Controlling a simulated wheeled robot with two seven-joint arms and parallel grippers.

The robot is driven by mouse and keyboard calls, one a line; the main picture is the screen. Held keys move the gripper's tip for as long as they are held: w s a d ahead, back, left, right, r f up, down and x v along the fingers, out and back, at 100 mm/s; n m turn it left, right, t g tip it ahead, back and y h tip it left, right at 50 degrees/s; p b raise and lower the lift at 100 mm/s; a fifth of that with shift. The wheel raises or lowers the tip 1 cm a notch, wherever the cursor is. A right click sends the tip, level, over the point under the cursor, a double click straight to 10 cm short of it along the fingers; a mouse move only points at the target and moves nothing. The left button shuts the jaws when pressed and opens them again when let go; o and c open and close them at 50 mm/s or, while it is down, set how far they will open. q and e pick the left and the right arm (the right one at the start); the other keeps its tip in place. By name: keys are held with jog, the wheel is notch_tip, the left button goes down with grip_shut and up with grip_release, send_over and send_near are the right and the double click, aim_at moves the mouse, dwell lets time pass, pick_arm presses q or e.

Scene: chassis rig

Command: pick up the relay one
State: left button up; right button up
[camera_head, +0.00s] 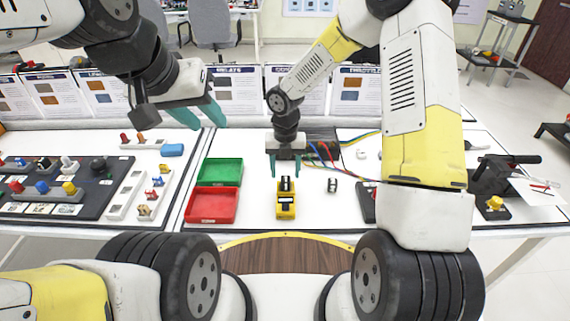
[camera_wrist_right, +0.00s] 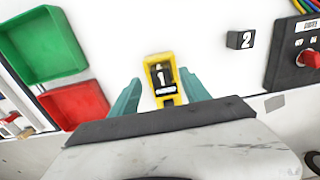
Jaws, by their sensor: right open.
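Relay one (camera_head: 286,205) is a yellow and black block marked "1" lying on the white table, right of the red tray. It also shows in the right wrist view (camera_wrist_right: 162,80). My right gripper (camera_head: 285,166) is open above the table. In the right wrist view its two teal fingers (camera_wrist_right: 160,95) stand on either side of relay one, with gaps visible; I cannot tell the height between them. My left gripper (camera_head: 203,115) is raised at the left, away from the relay; its teal fingers are apart and empty.
A green tray (camera_head: 219,171) and a red tray (camera_head: 213,206) lie left of the relay. A small block marked "2" (camera_wrist_right: 240,40) lies to the right. A black box with a red knob (camera_wrist_right: 298,62) and coloured wires is further right.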

aim_at(286, 178)
notch_tip(286, 178, down, 4)
jog(key=shift+r, duration=0.25)
jog(key=shift+c, duration=0.2)
grip_shut()
jog(key=shift+r, duration=0.1)
